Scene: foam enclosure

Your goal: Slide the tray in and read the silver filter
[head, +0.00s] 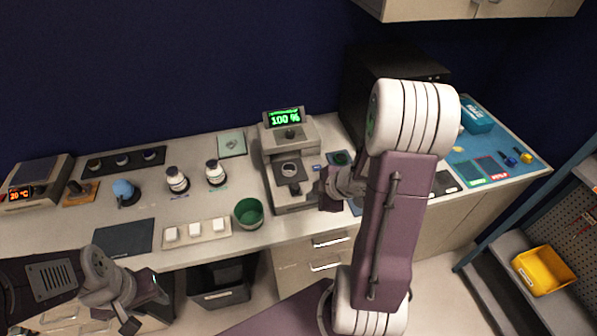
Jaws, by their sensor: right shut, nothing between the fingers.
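The reader (287,150) stands at the back middle of the bench, with a green "100 %" on its display (285,118). A small round silvery piece, perhaps the silver filter (289,168), sits at the front of the reader. The tray (293,195) appears as a light plate with a dark handle-like part at the reader's front; how far out it stands is hard to tell. My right gripper (326,192) is shut and empty just right of the tray, apparently apart from it. My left gripper (146,311) is open and empty, low at the bench's front left.
A green cup (248,213) stands left of the reader, beside a strip with several white blocks (196,233). Two white-and-black bottles (215,172) stand behind. A hotplate (37,180) reads 20 °C at far left. A blue mat (495,150) covers the right end. My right arm hides part of the bench.

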